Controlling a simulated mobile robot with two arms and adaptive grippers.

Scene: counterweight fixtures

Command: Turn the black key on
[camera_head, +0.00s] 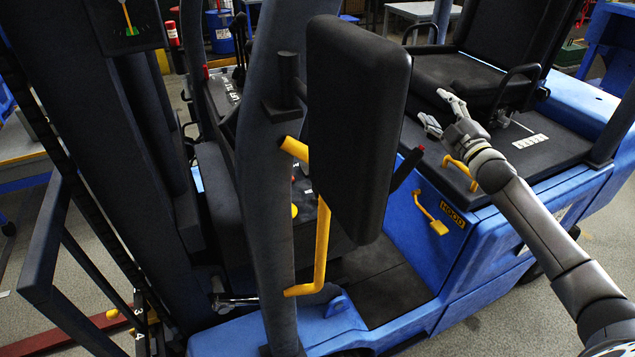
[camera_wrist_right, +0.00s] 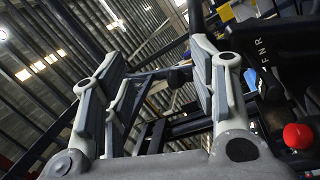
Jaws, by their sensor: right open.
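I cannot make out the black key in either view. The dashboard (camera_head: 303,195) of the blue forklift, with small coloured controls, is largely hidden behind a large black panel (camera_head: 360,125). My right gripper (camera_head: 438,108) is open and empty, in front of the black seat and above the forklift's side. In the right wrist view its two fingers (camera_wrist_right: 157,80) are spread with nothing between them. A black part marked F N R (camera_wrist_right: 264,60) and a red knob (camera_wrist_right: 297,136) show to their right. My left gripper is in neither view.
A yellow grab bar (camera_head: 322,240) and a dark post (camera_head: 262,200) stand beside the black panel. A red-tipped lever (camera_head: 405,168) sticks out to its right. The seat (camera_head: 460,80) has black armrests. A yellow latch (camera_head: 430,215) is on the blue side marked HOOD.

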